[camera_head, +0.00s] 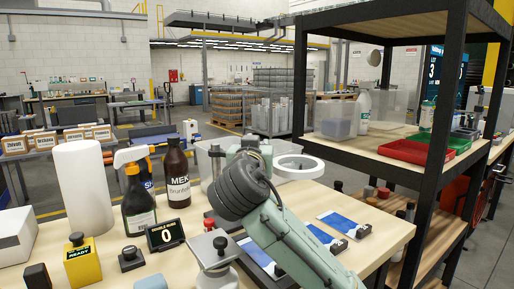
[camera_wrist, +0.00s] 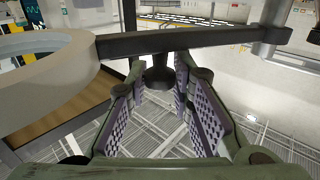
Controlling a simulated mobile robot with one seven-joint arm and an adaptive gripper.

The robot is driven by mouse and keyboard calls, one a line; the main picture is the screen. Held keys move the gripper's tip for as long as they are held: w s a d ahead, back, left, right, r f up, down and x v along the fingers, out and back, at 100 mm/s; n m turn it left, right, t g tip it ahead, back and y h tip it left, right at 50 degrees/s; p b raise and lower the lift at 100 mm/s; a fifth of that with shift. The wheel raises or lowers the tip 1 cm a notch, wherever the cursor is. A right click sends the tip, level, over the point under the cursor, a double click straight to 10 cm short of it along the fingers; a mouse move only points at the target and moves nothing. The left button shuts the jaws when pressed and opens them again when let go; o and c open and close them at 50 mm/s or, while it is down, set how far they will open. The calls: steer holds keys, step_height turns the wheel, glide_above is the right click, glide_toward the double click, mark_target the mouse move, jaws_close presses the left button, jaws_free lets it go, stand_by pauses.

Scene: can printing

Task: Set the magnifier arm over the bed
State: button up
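The magnifier's white ring (camera_head: 299,167) stands above the back of the wooden workbench in the head view, just right of my wrist. In the wrist view the ring (camera_wrist: 48,75) fills the upper left, and a dark bar (camera_wrist: 190,40) runs from it to a post (camera_wrist: 272,38) at the right. A dark knob (camera_wrist: 157,78) hangs under the bar between my fingertips. My gripper (camera_wrist: 160,82) is open around the knob, with little space at its sides; contact is unclear. In the head view my arm hides the gripper and part of the bench. I cannot make out the bed for certain.
A grey stand (camera_head: 213,253), blue-and-white cards (camera_head: 343,223), a small display (camera_head: 165,236), a spray bottle (camera_head: 138,205), a brown MEK bottle (camera_head: 178,178) and a white roll (camera_head: 84,185) crowd the workbench. A black-framed shelf (camera_head: 449,110) rises at the right.

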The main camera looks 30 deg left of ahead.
steer(key=o, duration=0.4)
steer(key=shift+s, duration=0.1)
steer(key=shift+s, duration=0.1)
steer(key=v, duration=1.1)
steer(key=shift+s+d, duration=0.2)
steer(key=shift+s, duration=0.15)
steer(key=shift+c, duration=0.2)
